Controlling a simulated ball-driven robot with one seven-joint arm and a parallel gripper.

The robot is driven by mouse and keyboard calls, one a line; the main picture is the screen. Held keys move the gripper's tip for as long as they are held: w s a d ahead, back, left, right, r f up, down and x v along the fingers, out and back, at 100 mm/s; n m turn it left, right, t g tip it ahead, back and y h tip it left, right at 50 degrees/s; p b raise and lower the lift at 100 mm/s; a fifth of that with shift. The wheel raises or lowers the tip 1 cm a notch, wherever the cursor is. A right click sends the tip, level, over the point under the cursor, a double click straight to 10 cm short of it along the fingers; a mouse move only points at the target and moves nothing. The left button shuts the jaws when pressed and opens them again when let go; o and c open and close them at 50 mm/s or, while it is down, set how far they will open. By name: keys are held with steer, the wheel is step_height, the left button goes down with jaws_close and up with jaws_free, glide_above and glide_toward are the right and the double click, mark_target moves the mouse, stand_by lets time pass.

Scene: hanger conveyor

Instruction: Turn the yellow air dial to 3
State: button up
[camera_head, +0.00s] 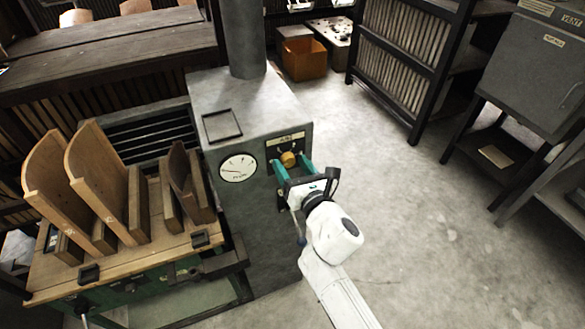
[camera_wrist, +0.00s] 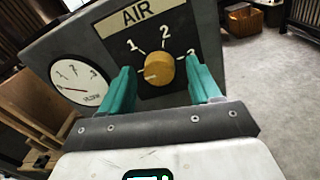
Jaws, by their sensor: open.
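The yellow air dial (camera_head: 288,159) sits on a black panel on the grey machine's front. In the wrist view the round dial (camera_wrist: 159,70) is under an AIR label (camera_wrist: 139,12), with a pale mark on its lower left. The numbers 1 and 2 show above it; the 3 at its right is partly covered by a finger. My gripper (camera_head: 291,166) is open in front of the panel. In the wrist view its green fingers (camera_wrist: 160,66) stand on either side of the dial, with a gap visible at each side. Whether they reach to the dial's depth is unclear.
A white round gauge (camera_head: 238,168) is left of the dial on the grey machine (camera_head: 245,215). A wooden-topped stand (camera_head: 150,245) with upright boards is at the left. Open floor (camera_head: 430,230) lies to the right, before a dark rack and cabinet.

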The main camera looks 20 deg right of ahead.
steer(key=c, duration=1)
steer(key=shift+c, duration=0.2)
